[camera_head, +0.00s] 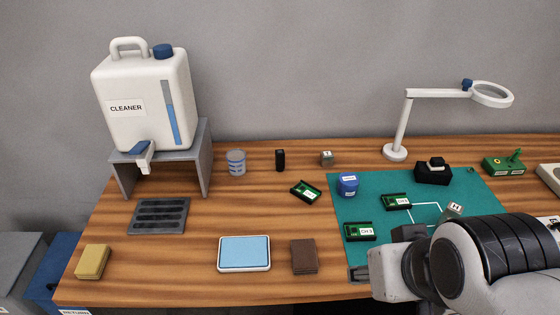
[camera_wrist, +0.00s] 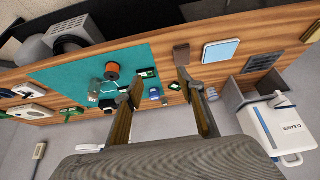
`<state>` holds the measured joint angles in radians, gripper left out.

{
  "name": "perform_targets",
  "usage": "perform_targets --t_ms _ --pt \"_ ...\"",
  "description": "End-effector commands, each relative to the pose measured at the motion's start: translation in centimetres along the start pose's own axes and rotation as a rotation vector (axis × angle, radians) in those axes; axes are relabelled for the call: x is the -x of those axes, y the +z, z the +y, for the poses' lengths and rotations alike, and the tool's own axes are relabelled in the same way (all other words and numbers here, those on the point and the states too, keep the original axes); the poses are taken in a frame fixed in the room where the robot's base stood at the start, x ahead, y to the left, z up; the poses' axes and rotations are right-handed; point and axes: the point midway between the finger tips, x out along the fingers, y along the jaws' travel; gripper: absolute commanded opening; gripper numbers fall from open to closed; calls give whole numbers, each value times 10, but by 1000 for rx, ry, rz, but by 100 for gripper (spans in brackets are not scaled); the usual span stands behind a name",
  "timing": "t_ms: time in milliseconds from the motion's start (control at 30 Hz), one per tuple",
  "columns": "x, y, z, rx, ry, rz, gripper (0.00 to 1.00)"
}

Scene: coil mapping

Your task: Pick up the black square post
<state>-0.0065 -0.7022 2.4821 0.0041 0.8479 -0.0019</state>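The black square post (camera_head: 280,160) is a small dark upright block on the wooden table, toward the back and left of centre, between a clear cup and a green circuit module. I cannot make it out in the wrist view, where a finger may cover it. My gripper (camera_head: 358,273) is at the front right in the head view, well apart from the post and nearer the front edge. The wrist view shows its two fingers (camera_wrist: 160,80) spread with nothing held between them.
The clear cup (camera_head: 236,162) stands left of the post; a small metal block (camera_head: 327,158) is to its right. The green module (camera_head: 305,192) lies in front. A teal mat (camera_head: 400,245) holds modules and a blue jar (camera_head: 347,184). A cleaner jug (camera_head: 145,100) stands far left.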

Motion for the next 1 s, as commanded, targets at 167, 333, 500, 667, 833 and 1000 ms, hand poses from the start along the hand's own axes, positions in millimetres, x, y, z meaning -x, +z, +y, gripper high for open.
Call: perform_targets --t_ms 167,333,500,667,833,1000 --pt "-14 -32 -4 8 -11 31 39" --pt "-30 -67 -10 15 -21 74 39" --pt "-49 -102 -16 22 -31 117 39" --pt "-69 -132 -22 27 -40 158 39" --pt "-92 -163 -29 31 -49 200 39" --pt "-117 -192 -37 35 -56 242 39"
